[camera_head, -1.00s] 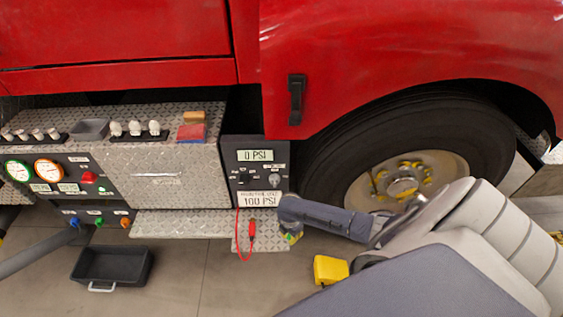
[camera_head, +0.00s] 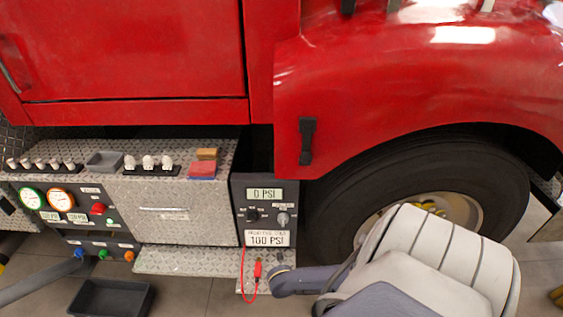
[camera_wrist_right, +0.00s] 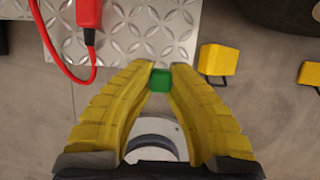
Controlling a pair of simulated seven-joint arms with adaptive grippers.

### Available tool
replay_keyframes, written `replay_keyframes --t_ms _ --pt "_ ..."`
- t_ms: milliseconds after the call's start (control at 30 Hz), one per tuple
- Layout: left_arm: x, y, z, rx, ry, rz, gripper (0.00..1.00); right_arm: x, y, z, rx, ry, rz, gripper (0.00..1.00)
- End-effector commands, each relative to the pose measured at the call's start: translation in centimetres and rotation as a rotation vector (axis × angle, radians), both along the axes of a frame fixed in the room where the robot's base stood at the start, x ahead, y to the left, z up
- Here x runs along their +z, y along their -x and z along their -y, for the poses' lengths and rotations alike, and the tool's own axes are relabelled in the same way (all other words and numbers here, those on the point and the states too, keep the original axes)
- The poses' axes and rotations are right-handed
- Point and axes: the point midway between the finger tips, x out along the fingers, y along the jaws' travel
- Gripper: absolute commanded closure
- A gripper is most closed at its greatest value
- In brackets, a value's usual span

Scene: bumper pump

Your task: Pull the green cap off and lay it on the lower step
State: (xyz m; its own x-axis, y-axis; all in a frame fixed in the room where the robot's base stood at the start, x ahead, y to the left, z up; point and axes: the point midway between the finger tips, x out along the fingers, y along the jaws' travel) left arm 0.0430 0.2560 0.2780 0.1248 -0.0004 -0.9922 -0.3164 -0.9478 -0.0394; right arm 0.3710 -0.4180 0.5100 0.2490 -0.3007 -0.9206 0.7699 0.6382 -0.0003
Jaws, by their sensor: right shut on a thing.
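My right gripper (camera_wrist_right: 160,70) is shut on a small green block-shaped thing, the green cap (camera_wrist_right: 159,80), which sits between its yellow fingertips. In the right wrist view the cap shows just off the near edge of the diamond-plate lower step (camera_wrist_right: 125,40); its height relative to the step I cannot tell. In the head view the lower step (camera_head: 188,261) runs below the pump panel, and my right wrist hides the fingers and cap at its right end. A green knob-like piece (camera_head: 103,254) also shows low on the panel. My left gripper is not in view.
A red plug on a red lead (camera_head: 257,269) rests at the right part of the step, left of my right gripper. Yellow blocks (camera_wrist_right: 218,62) lie on the floor at right. A black tray (camera_head: 110,298) is on the floor at left. The large tyre (camera_head: 355,195) is at right.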

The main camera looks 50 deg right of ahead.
Motion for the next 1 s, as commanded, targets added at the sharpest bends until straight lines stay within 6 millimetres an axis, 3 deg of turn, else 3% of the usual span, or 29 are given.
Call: replay_keyframes --t_ms 800,1000 --pt "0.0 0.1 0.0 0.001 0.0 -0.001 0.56 -2.4 -5.1 6.2 -0.004 0.0 0.0 1.0" --pt "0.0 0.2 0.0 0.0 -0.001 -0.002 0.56 -3.8 -5.3 6.5 -0.004 0.0 -0.001 1.0"
